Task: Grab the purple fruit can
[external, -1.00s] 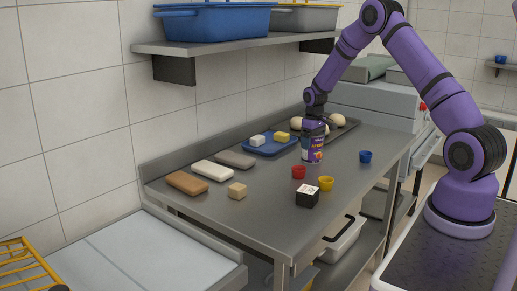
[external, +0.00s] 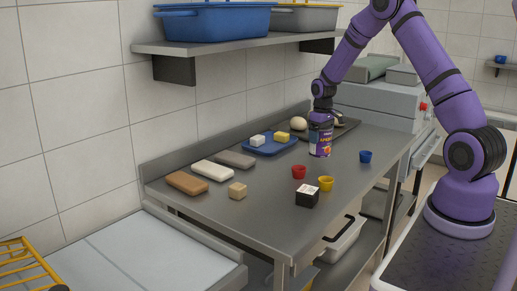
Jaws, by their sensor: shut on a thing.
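The purple fruit can (external: 320,140) is upright, with a purple and orange label, above the right middle part of the steel table in the external view. My gripper (external: 321,113) points down over the can's top and is shut on it. The fingers are small and dark, and partly hidden against the can. I cannot tell for sure whether the can's base is clear of the table.
A shelf (external: 225,43) overhangs the back.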

